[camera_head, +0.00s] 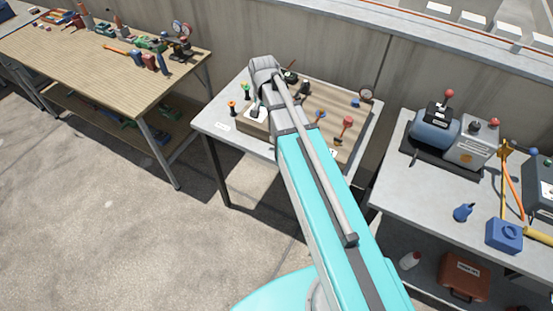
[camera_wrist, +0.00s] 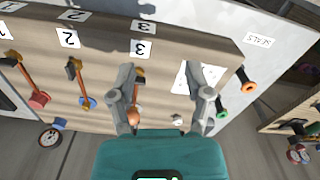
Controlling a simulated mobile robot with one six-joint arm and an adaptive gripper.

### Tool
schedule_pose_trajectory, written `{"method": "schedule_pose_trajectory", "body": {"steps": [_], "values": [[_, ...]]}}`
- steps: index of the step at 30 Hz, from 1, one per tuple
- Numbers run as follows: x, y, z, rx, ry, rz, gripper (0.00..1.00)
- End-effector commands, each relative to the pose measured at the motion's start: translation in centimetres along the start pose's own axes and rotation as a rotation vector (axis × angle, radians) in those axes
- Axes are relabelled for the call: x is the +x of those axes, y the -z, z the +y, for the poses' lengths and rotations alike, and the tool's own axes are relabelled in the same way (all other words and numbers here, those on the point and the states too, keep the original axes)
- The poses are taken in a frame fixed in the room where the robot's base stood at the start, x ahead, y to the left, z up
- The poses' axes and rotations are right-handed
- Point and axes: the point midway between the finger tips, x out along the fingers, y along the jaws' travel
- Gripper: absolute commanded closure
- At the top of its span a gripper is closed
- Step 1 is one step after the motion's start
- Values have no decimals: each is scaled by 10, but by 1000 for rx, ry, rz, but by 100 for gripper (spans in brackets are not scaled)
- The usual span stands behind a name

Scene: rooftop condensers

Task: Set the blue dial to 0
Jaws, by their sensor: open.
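My gripper (camera_wrist: 160,74) is open and empty in the wrist view, its two fingers spread over the wooden board (camera_wrist: 108,40). No dial with a readable 0 shows clearly. A small blue knob (camera_wrist: 88,102) sits by the lever at label 2, left of my fingers; it also shows in the head view (camera_head: 320,115). A smaller blue piece (camera_head: 355,102) sits near the gauge. I cannot tell whether either is the blue dial. A white marked card (camera_wrist: 184,80) lies partly behind my right finger. My arm hides part of the board in the head view.
A red knob (camera_wrist: 39,100), a gauge (camera_wrist: 48,138) and green (camera_wrist: 221,114) and orange (camera_wrist: 250,87) knobs stand around the board. The board rests on a grey table (camera_head: 228,143). A wooden workbench (camera_head: 100,65) stands left, another grey table (camera_head: 420,187) right. Concrete floor is clear at left.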

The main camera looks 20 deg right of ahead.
Motion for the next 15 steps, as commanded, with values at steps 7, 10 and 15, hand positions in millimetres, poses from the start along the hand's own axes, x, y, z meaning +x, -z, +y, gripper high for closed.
{"method": "schedule_pose_trajectory", "body": {"steps": [7,10,15], "values": [[19,-30,18,-124,0,0,35],[25,-41,25,-175,0,0,35],[36,-59,36,-261,0,0,35]]}}
